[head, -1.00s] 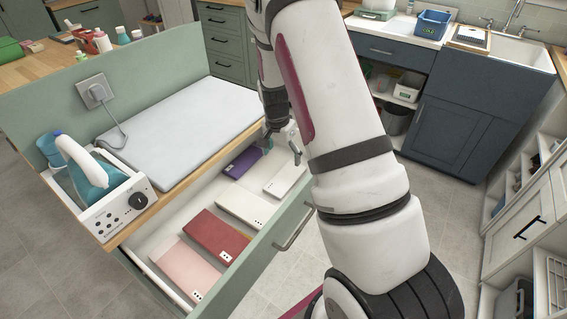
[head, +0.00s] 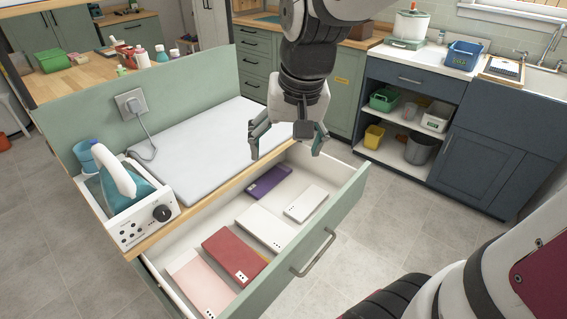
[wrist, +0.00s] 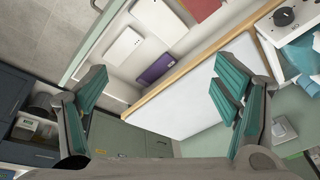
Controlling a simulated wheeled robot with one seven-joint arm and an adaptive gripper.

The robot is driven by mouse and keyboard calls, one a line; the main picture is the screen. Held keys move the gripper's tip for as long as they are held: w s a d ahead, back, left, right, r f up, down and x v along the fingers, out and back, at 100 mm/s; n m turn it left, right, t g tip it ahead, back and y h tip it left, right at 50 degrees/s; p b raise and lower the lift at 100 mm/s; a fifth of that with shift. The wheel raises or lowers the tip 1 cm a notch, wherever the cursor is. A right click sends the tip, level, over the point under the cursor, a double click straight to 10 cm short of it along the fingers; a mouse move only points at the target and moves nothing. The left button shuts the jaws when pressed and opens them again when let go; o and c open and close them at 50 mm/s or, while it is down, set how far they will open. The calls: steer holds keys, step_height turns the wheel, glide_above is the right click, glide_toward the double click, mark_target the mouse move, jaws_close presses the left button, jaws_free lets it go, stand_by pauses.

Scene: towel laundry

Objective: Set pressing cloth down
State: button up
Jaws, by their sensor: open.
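My gripper (head: 289,148) is open and empty, pointing down above the far end of the open drawer (head: 352,203). In the wrist view its two teal fingers (wrist: 160,88) are spread wide with nothing between them. I cannot tell which is the pressing cloth. The white pressing board (head: 205,142) on the counter is bare.
A teal-and-white iron (head: 122,185) stands in a control unit (head: 150,222) left of the board, beside a blue cup (head: 88,156). A green panel (head: 170,88) with a socket rises behind. The drawer handle (head: 313,252) juts out in front. Floor right of the drawer is clear.

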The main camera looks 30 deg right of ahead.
steer(key=s+a+r+n, duration=0.1)
steer(key=s+a+n, duration=0.1)
steer(key=s, duration=0.4)
steer(key=s+a+r+n+t, duration=0.1)
steer(key=s+a+r+n, duration=0.1)
steer(key=s, duration=0.5)
steer(key=shift+n, duration=0.5)
steer(key=shift+s, duration=0.1)
